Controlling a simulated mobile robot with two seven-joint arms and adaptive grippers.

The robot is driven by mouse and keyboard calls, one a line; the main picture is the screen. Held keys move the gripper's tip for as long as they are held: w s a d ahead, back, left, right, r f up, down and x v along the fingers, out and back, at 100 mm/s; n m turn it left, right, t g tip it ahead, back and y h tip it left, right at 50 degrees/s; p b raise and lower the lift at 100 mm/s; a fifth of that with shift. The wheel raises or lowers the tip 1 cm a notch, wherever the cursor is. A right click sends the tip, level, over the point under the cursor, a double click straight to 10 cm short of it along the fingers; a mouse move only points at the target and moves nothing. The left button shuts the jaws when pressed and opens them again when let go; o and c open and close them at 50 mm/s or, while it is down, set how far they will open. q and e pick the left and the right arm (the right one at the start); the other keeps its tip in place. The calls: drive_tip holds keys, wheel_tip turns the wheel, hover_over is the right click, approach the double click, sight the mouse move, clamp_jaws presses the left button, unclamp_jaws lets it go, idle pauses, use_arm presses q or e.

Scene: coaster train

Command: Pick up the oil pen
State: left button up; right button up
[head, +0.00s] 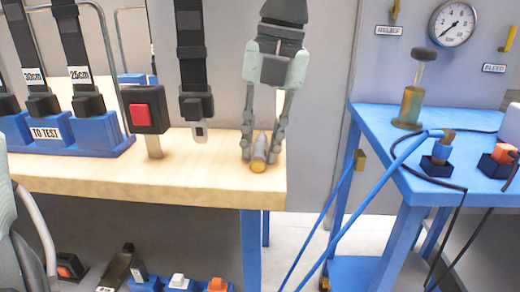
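The oil pen (259,155) is a small grey cylinder with a yellow end facing me. It is on the wooden tabletop near the front right corner. My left gripper (260,158) points down over it from above. Its two fingers are apart, one on each side of the pen, with the tips low near the tabletop. Slim gaps seem to show between fingers and pen, so I see no clear grip. The pen's far end is partly hidden between the fingers. My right gripper is not in view.
On the wooden table (110,178), a red-button post (147,115) and a hanging belt buckle (198,112) stand left of the gripper. Blue buckle holders (62,136) are farther left.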

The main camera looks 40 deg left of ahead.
use_arm(q)
drive_tip(key=shift+c, duration=0.6)
clamp_jaws()
